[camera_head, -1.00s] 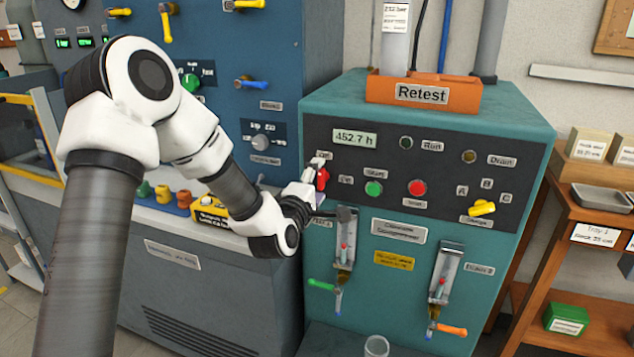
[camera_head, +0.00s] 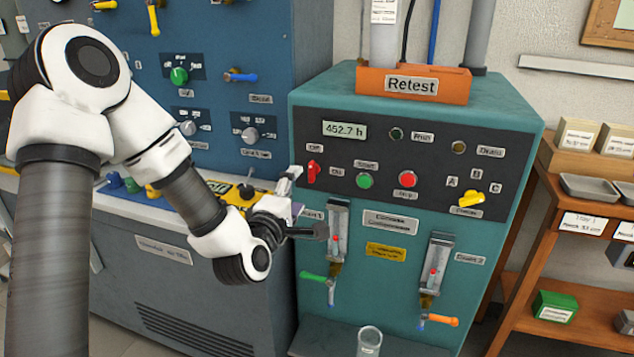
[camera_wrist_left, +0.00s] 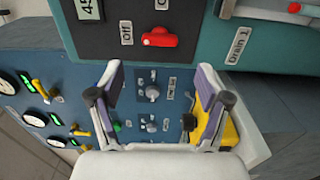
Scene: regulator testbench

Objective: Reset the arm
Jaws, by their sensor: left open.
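My left arm comes in from the left of the head view. Its gripper (camera_head: 292,202) is at the left edge of the teal Retest cabinet (camera_head: 420,125), just left of and below the red Off/On switch (camera_head: 313,172). In the left wrist view the two fingers (camera_wrist_left: 160,82) stand wide apart with nothing between them. The red switch (camera_wrist_left: 150,41) shows there beyond the fingertips, with a gap between. Its handle lies nearer the cabinet's upper left corner in the head view. My right gripper is not in view.
The blue panel (camera_head: 215,40) with knobs and valves stands behind my arm. A yellow box (camera_head: 232,192) sits on the ledge close behind the gripper. Flow tubes with a green valve handle (camera_head: 313,276) and an orange one (camera_head: 443,321) project below. Wooden shelves (camera_head: 570,232) stand right.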

